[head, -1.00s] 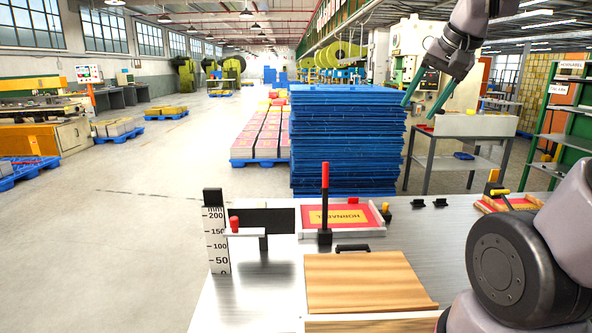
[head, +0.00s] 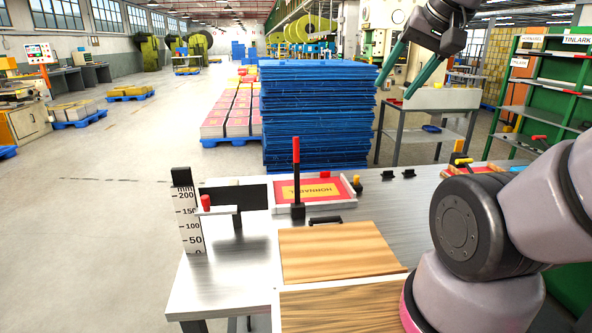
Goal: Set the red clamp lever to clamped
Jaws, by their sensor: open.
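The clamp lever is a tall black post with a red grip (head: 296,150), standing upright from a black base at the front left of a pale tray (head: 352,204). A red and yellow printed sheet (head: 318,190) lies in that tray. My gripper (head: 393,84) is open and empty, high at the upper right. Its two green fingers are well apart and point down, clear of the lever and above the bench. A second, smaller red knob (head: 205,202) sits on a white slide by the ruler.
An upright millimetre ruler (head: 189,215) and a black plate stand at the bench's left. A wooden lid (head: 338,252) with a black handle lies in front of the tray. Small black clips (head: 388,175) sit right of the tray.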

